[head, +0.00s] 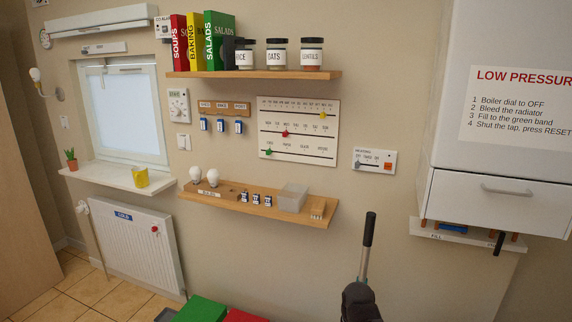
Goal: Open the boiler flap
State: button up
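The boiler flap (480,205) is the white panel with a grey bar handle (513,190) across the bottom of the white boiler (465,100) at the right. It looks shut, with a thin seam along its top edge. A dark shape at the bottom edge looks like my gripper (360,302). It is well left of and below the flap, touching nothing of it. A grey rod with a black grip (369,230) rises from that dark shape. I cannot tell whether the fingers hold the rod, or whether they are open or shut.
Under the boiler is a white ledge (432,234) with a blue part and a black handle (499,243). A wooden shelf (285,209) with a box juts from the wall at the middle. Green and red boxes (202,309) stand at the bottom. Wall right of the rod is bare.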

aim_at(531, 207)
jog(key=z, duration=1.35)
jog(key=i, duration=0.6)
jog(key=u, duration=0.15)
